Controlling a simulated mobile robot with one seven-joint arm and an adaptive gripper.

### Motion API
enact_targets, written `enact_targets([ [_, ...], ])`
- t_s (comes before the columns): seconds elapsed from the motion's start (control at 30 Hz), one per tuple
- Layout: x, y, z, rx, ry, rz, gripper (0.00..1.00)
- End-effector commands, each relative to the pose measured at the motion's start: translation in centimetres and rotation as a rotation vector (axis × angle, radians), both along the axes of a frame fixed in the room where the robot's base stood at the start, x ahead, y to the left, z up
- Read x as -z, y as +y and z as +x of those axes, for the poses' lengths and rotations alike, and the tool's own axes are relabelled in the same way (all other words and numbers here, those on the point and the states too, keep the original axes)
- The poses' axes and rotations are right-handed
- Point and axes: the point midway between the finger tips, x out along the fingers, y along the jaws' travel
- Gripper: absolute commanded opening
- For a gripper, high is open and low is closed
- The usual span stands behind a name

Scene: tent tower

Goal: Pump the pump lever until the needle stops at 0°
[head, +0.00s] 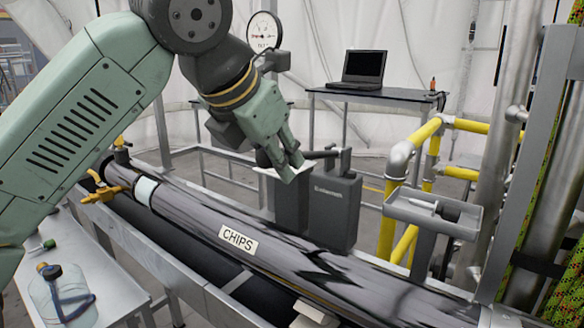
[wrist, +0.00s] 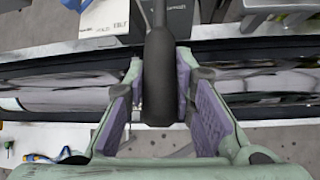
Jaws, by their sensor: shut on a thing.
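My gripper (head: 290,164) is at the pump, above the dark pipe. In the wrist view my gripper (wrist: 160,95) has its two purple-padded fingers closed on the black grip of the pump lever (wrist: 159,72). In the head view the lever (head: 322,154) runs from the gripper to the top right of the grey pump (head: 335,208), roughly level. The round dial gauge (head: 264,32) stands behind my arm with its white face partly in view. Its needle is too small to read.
A long dark pipe labelled CHIPS (head: 238,240) runs across the front on a metal frame. Yellow railings (head: 425,133) and a small grey tray (head: 432,212) stand to the right. A laptop (head: 362,66) sits on a table behind. A clear jug (head: 62,298) is at the lower left.

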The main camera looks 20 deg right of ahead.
Motion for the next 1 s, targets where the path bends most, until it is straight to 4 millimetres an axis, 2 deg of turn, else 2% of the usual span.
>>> enact_targets([
  [0.03,1.9,0.2,-0.1,-0.002,-0.02,-0.026,0.0],
  [0.4,5.8,0.5,-0.3,-0.001,-0.151,-0.196,0.0],
  [0.63,6.8,0.4,-0.3,-0.001,-0.196,-0.252,0.0],
  [1.0,6.9,0.3,-0.2,-0.001,-0.211,-0.273,0.0],
])
